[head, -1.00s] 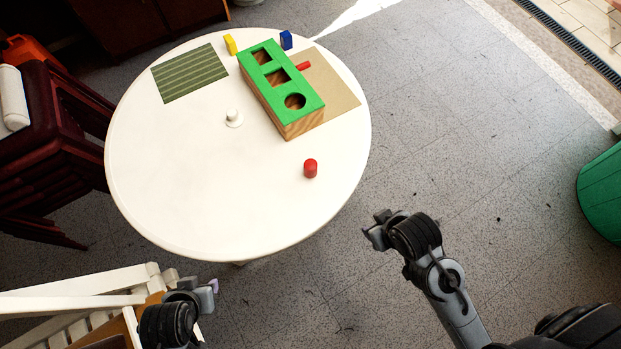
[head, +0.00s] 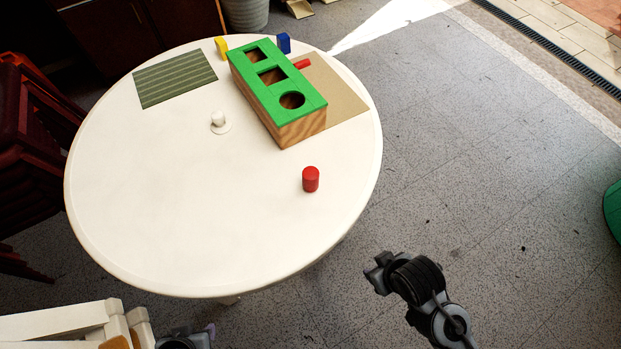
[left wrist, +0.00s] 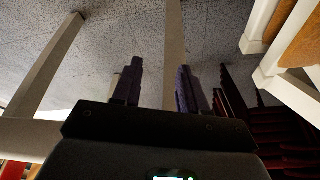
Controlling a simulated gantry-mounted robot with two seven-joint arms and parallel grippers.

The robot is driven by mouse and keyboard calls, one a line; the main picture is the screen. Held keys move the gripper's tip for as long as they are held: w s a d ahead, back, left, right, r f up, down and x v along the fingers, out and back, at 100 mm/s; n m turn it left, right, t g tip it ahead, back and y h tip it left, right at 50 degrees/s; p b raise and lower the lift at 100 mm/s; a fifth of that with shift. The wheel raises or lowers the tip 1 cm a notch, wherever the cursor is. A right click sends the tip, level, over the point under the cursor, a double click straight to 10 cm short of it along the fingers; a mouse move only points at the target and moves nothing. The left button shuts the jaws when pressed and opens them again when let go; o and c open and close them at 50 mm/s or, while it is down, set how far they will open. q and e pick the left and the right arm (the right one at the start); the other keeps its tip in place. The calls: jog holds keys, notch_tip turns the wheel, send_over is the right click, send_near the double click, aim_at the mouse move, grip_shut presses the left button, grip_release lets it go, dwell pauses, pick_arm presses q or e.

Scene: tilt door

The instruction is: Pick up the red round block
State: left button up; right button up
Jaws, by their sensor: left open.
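The red round block (head: 311,180), a small upright cylinder, stands on the white round table (head: 190,230) near its right front edge. Nothing touches it. My left gripper (left wrist: 157,85) is open and empty in the left wrist view, its two dark fingers apart. In the head view only a bit of it shows at the bottom edge, below the table and well left of the block. My right gripper (head: 375,272) is off the table's front right edge, below and right of the block; its jaw opening is not clear.
A wooden box with a green top (head: 250,73) and shaped holes stands behind the block. A white knob (head: 219,120), a striped green mat (head: 172,76), a yellow block (head: 221,47) and a blue block (head: 284,43) are also there. White chair parts (head: 70,320) stand at lower left.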

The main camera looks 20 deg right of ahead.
pick_arm(q)
jog(key=shift+a, duration=0.15)
jog(key=o, duration=0.5)
jog(key=shift+o, duration=0.2)
